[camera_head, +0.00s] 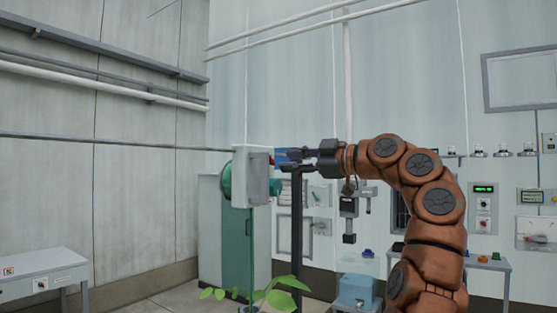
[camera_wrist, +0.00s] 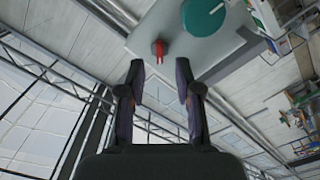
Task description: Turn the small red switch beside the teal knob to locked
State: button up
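In the wrist view, the small red switch (camera_wrist: 159,50) sticks out of a grey panel face (camera_wrist: 150,28), beside the round teal knob (camera_wrist: 204,14), which is up and to its right. My gripper (camera_wrist: 160,72) is open and empty. Its two dark fingers stand apart, with the switch just beyond their tips and roughly between them; no contact shows. In the head view, my gripper (camera_head: 284,161) reaches left to the right side of the grey box (camera_head: 252,192). The teal knob (camera_head: 276,188) shows below the fingers.
A dark post (camera_head: 296,225) stands just below my gripper. A leafy plant (camera_head: 275,296) is at the bottom. A green cabinet (camera_head: 232,245) stands behind the box. Wall instruments and a table with a blue container (camera_head: 356,290) lie to the right.

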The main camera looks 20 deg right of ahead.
aim_at(273, 161)
jog(key=p+x, duration=0.1)
jog(key=x, duration=0.3)
jog(key=shift+a, duration=0.1)
grip_shut()
dwell(0.3)
